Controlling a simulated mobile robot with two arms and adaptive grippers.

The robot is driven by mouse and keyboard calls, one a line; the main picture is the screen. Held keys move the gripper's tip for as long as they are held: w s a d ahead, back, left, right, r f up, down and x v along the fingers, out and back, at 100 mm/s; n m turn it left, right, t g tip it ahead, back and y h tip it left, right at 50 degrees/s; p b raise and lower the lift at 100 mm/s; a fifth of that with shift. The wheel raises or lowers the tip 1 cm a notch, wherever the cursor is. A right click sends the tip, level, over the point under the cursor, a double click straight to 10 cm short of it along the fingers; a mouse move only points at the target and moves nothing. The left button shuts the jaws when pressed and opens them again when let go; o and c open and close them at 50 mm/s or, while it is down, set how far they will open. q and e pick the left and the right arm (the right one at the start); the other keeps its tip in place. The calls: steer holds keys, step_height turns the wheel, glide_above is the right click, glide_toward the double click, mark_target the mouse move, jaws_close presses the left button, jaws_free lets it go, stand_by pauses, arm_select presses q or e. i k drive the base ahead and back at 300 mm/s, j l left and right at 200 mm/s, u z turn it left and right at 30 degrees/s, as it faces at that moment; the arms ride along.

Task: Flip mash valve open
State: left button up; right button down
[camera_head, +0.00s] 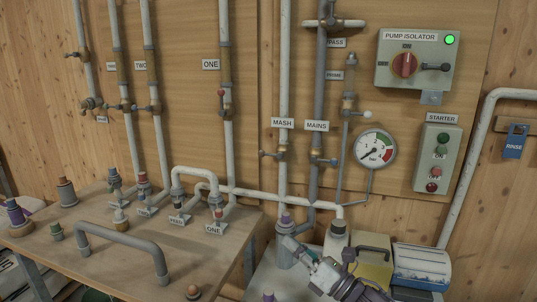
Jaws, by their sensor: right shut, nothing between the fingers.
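The mash valve (281,155) is a brass body on the pale vertical pipe under the MASH label (283,123). Its grey handle (267,154) sticks out to the left, across the pipe. My right gripper (292,243) comes in from the bottom right, low by the foot of the pipes and well below the valve. It is shut and empty, apart from the valve handle. It overlaps a grey fitting with a purple top (286,220) in the picture; I cannot tell whether they touch. My left gripper is out of view.
The MAINS valve (317,157) and a pressure gauge (375,148) are just right of the mash valve. A wooden bench (110,262) with pipe loops stands left. A yellow can (374,268) and a blue-and-white box (421,263) stand at lower right.

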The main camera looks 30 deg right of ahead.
mark_target(261, 153)
steer(key=i+l, duration=0.9)
